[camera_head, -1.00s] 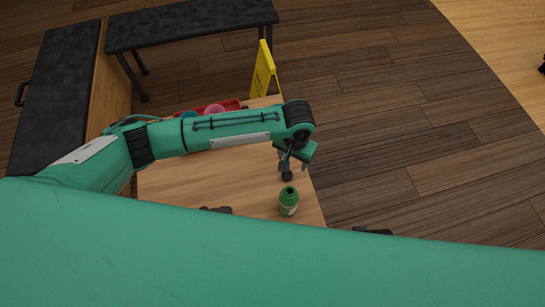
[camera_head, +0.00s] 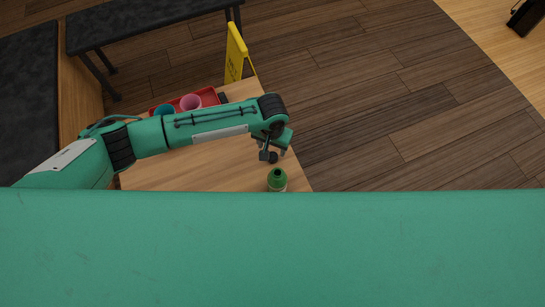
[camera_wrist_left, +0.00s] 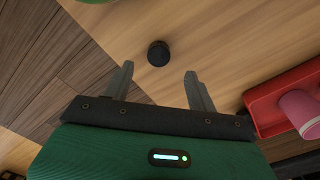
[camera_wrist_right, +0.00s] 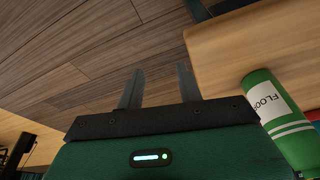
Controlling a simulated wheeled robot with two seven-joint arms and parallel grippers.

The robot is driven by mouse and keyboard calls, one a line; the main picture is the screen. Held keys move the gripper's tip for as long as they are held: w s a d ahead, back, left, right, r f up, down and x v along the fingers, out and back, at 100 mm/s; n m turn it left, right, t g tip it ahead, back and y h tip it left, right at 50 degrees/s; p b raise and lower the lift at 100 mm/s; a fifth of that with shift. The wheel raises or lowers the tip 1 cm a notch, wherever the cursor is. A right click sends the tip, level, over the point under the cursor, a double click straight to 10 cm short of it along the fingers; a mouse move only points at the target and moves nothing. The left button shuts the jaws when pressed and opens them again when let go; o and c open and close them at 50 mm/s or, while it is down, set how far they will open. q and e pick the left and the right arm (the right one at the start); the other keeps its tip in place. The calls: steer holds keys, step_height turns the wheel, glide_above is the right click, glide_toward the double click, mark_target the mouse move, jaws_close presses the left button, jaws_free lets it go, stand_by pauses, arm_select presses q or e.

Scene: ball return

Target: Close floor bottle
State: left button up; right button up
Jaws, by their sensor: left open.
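The green floor bottle (camera_head: 277,182) stands upright near the table's right edge, with a dark round mouth at its top and its lower part hidden by my arm. In the right wrist view the bottle (camera_wrist_right: 284,125) shows a white label reading "FLOO…". A small black round cap (camera_wrist_left: 158,53) lies on the table in the left wrist view, just beyond and between my left fingertips. My left gripper (camera_wrist_left: 158,75) is open and empty, close to the bottle in the head view. My right gripper (camera_wrist_right: 157,75) is open and empty beside the table edge; the head view hides it.
A wooden table (camera_head: 190,165) carries a red tray (camera_head: 210,97) with a pink cup (camera_head: 190,102) and a teal cup (camera_head: 163,109). A yellow sign (camera_head: 237,55) and a dark bench (camera_head: 150,22) stand behind. Open wooden floor lies at right.

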mark_target(273, 156)
arm_select(q)
steer(key=shift+f, duration=0.85)
arm_select(e)
steer(key=shift+r, duration=0.45)
steer(key=shift+s+f, duration=0.1)
steer(key=shift+s, duration=0.05)
arm_select(q)
steer(key=shift+f, duration=0.45)
steer(key=shift+w+d+f+b, duration=0.15)
steer(key=shift+f+b, duration=0.4)
steer(key=shift+f, duration=1.55)
arm_select(e)
steer(key=shift+r, duration=1.25)
arm_select(q)
steer(key=c, duration=1.1)
arm_select(e)
steer(key=shift+f, duration=0.15)
